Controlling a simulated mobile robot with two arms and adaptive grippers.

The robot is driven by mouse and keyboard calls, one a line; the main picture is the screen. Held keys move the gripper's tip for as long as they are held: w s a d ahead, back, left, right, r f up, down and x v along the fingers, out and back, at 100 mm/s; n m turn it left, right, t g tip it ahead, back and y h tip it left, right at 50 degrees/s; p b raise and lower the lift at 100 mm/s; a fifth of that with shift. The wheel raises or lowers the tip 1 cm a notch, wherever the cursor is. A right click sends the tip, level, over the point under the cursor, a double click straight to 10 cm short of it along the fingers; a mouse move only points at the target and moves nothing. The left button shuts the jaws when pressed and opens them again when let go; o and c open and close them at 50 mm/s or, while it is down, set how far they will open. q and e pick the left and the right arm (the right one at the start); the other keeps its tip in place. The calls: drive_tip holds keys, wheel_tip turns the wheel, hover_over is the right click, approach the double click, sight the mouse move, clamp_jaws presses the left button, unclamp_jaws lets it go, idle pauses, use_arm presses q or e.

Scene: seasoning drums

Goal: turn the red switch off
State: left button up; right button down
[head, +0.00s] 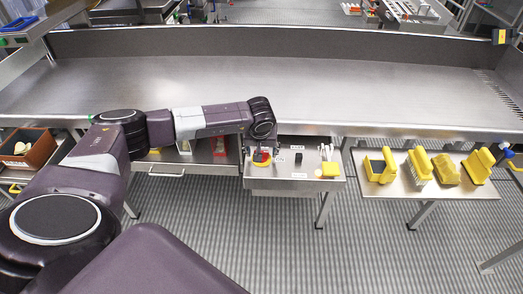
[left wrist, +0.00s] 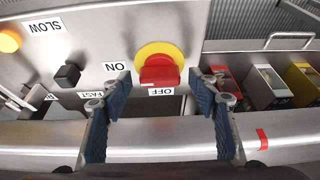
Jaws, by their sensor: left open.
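The red switch (left wrist: 160,70) is a red knob on a yellow round plate, set in a steel control panel (left wrist: 30,75). In the left wrist view labels reading ON and OFF sit beside it, both upside down. My left gripper (left wrist: 160,100) is open, its blue-padded fingers on either side of the switch, the knob between and just beyond the tips. I see no contact. In the head view the switch (head: 262,157) is partly hidden by my left gripper (head: 262,148). My right gripper is out of view.
A black knob (left wrist: 68,74) and a yellow-orange button (left wrist: 10,41) share the panel. The long steel table (head: 330,90) is bare.

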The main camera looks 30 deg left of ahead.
use_arm(q)
drive_tip(key=shift+f, duration=0.1)
drive_tip(key=c, duration=1.2)
drive_tip(key=shift+o, duration=0.2)
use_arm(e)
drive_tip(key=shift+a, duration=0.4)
